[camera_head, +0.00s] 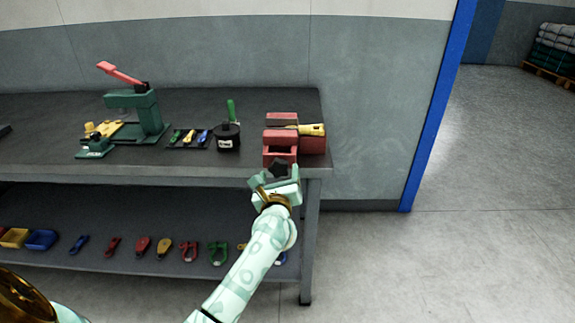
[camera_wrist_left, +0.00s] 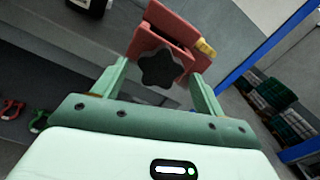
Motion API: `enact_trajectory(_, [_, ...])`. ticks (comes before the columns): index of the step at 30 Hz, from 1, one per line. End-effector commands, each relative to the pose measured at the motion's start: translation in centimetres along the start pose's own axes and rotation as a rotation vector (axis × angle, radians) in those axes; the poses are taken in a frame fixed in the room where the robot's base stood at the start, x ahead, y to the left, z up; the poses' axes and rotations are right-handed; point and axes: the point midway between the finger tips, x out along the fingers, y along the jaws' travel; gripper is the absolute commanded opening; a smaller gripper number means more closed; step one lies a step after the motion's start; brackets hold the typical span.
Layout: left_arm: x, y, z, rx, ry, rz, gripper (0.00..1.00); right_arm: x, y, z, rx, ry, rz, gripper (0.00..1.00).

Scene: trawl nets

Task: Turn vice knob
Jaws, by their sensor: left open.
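The red vice (camera_head: 281,140) stands at the right end of the dark workbench, near its front edge. Its black star-shaped knob (camera_head: 279,167) faces the front. My left gripper (camera_head: 276,178) is open just in front of the knob. In the left wrist view the knob (camera_wrist_left: 160,70) shows between the two green fingers of the gripper (camera_wrist_left: 158,80), with the red vice (camera_wrist_left: 168,32) behind it. I cannot tell whether the fingers touch the knob. A yellow-handled item (camera_head: 312,129) lies at the vice's right side. My right gripper is not in view.
The workbench top (camera_head: 200,172) also holds a green press (camera_head: 146,112) with a red lever, a black pot (camera_head: 228,138) and a small tool tray (camera_head: 187,139). Several tools lie on the lower shelf (camera_head: 130,258).

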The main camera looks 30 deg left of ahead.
Motion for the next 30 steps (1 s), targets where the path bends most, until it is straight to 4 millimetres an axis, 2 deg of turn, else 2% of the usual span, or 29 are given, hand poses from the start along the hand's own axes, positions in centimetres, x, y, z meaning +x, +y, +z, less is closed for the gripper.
enact_trajectory(11, [0.1, 0.4, 0.1, 0.001, 0.001, -0.001, 0.72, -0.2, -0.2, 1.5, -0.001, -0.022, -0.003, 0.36])
enact_trajectory(16, [0.1, 0.4, 0.1, 0.001, 0.001, -0.001, 0.27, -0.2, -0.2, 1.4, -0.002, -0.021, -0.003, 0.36])
enact_trajectory(30, [0.1, 0.3, 0.3, 0.083, 0.001, -0.001, 0.27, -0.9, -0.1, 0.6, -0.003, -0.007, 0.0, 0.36])
